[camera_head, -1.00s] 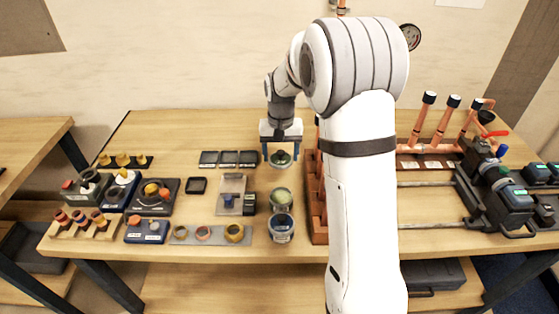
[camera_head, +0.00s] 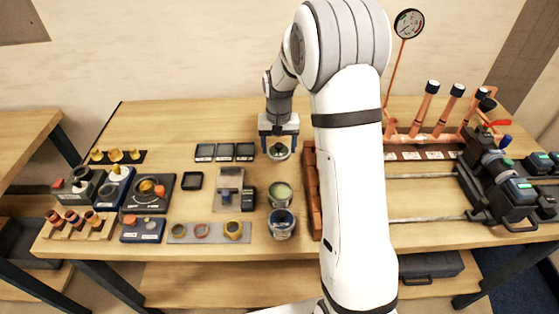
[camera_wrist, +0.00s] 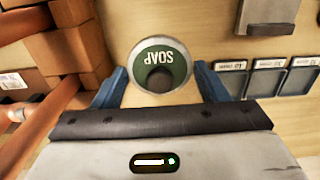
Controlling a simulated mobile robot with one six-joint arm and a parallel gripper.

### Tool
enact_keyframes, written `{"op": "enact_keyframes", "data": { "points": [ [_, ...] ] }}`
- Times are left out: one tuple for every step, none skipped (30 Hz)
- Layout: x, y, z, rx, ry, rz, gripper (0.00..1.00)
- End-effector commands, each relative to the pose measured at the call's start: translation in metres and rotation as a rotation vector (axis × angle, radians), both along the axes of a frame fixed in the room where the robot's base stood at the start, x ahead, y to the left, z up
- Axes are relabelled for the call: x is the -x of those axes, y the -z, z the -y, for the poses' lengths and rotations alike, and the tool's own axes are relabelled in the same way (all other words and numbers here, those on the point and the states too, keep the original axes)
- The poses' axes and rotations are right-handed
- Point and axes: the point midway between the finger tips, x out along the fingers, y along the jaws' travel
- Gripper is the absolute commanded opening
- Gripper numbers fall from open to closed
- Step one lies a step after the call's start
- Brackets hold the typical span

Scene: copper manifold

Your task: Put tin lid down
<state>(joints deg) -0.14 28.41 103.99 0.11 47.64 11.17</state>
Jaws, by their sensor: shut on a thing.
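The tin lid (camera_head: 279,153) is a round disc with a silvery rim, a green top reading SOAP and a dark knob. My gripper (camera_head: 279,148) is shut on it, with a blue finger at each side. In the wrist view the lid (camera_wrist: 178,52) sits between the fingertips of my gripper (camera_wrist: 160,82), its knob towards the palm. The lid is low over the table behind the tins; whether it touches the wood I cannot tell. An open tin with pale green contents (camera_head: 280,192) stands in front of it, and another tin (camera_head: 281,224) stands nearer the front edge.
Three small dark trays (camera_head: 225,152) lie left of the lid. A grey stand (camera_head: 229,187) is left of the tins. A reddish-brown block rack (camera_head: 311,185) stands close on the right, partly behind my arm. Bare wood lies behind my gripper.

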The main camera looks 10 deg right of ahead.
Motion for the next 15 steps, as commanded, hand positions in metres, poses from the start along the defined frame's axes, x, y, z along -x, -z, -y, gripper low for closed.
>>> {"op": "enact_keyframes", "data": {
  "points": [
    [0.001, 0.008, 0.000, 0.000, 0.000, -0.004, 0.46],
    [0.001, 0.012, 0.000, -0.001, 0.000, -0.003, 0.46],
    [0.000, 0.016, 0.000, 0.000, 0.000, -0.002, 0.46],
    [0.000, 0.019, 0.000, 0.000, 0.000, -0.001, 0.46],
    [0.000, 0.021, 0.000, 0.000, 0.000, -0.001, 0.46],
    [0.000, 0.024, 0.000, 0.000, 0.001, -0.001, 0.46],
    [0.000, 0.026, 0.000, 0.000, 0.001, -0.001, 0.46],
    [0.000, 0.028, 0.000, 0.000, 0.001, -0.001, 0.46],
    [0.000, 0.032, 0.000, 0.000, 0.001, -0.001, 0.46],
    [0.001, 0.036, 0.000, -0.001, 0.001, -0.003, 0.46],
    [0.001, 0.041, 0.000, 0.000, 0.001, -0.004, 0.46],
    [0.001, 0.047, 0.001, 0.000, 0.001, -0.003, 0.46],
    [0.001, 0.051, 0.001, 0.000, 0.001, -0.004, 0.46],
    [0.001, 0.055, 0.001, 0.000, 0.001, -0.003, 0.46],
    [0.000, 0.058, 0.001, 0.000, 0.001, -0.001, 0.46]
  ]
}}
